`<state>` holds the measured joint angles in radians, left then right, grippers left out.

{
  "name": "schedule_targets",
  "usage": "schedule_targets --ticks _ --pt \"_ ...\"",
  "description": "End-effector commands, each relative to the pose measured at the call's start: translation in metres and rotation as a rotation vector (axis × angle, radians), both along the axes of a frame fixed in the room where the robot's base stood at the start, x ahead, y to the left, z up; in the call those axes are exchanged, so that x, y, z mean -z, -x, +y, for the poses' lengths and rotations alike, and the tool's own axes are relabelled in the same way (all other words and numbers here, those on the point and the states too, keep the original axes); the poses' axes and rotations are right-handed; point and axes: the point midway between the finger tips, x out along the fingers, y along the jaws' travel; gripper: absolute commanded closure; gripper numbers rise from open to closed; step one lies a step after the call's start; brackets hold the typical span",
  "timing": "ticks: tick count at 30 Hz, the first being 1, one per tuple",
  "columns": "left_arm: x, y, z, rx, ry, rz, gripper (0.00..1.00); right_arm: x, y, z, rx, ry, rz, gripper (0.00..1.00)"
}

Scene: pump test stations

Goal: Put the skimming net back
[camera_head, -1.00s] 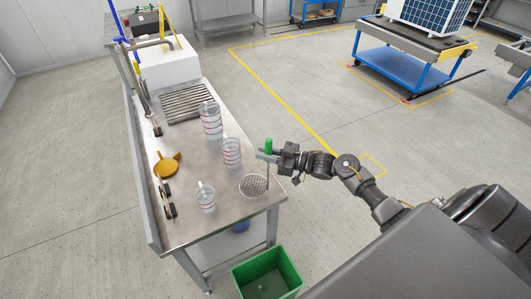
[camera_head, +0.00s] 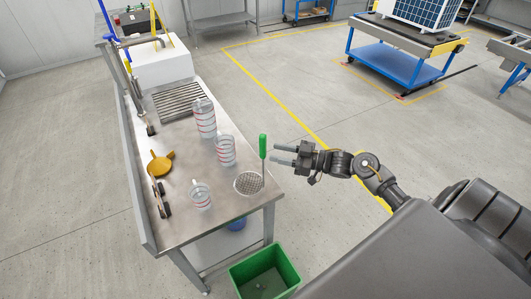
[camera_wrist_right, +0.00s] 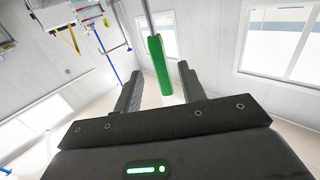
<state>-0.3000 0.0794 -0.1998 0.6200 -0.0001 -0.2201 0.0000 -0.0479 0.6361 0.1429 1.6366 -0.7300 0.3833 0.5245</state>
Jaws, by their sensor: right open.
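The skimming net has a green handle (camera_head: 263,146), a thin upright rod and a round wire mesh (camera_head: 248,183). The mesh lies flat at the near right corner of the steel table (camera_head: 222,215), with the handle standing above it. My right gripper (camera_head: 276,154) is open and empty, just right of the handle, fingers pointing at it. In the right wrist view the green handle (camera_wrist_right: 158,62) shows in line with the gap between the open fingers, slightly tilted in the picture. My left gripper is not in view.
Clear measuring jugs with red marks (camera_head: 204,118) (camera_head: 225,150) (camera_head: 201,195) stand on the table. A yellow scoop (camera_head: 160,163) and dark-ended tools (camera_head: 160,195) lie at its left. A green bin (camera_head: 265,272) stands on the floor in front.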

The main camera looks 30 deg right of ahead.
Motion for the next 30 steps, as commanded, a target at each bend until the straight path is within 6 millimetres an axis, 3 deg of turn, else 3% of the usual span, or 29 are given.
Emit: schedule_targets --ticks 3,9,24,27,29,30 --pt "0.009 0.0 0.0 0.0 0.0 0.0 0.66 0.003 0.018 -0.016 0.0 0.002 0.002 0.59" --pt "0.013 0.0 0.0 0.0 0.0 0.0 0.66 0.001 0.036 -0.032 0.0 0.0 0.001 0.59" --pt "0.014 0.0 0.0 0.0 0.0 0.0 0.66 0.001 0.039 -0.036 0.004 -0.002 0.003 0.59" --pt "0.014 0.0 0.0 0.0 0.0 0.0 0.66 0.023 0.037 -0.04 0.049 -0.004 0.031 0.59" --pt "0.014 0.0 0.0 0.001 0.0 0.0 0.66 0.052 0.036 -0.045 0.105 -0.004 0.073 0.59" --pt "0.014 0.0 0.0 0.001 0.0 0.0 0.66 0.078 0.037 -0.049 0.154 0.001 0.111 0.59"
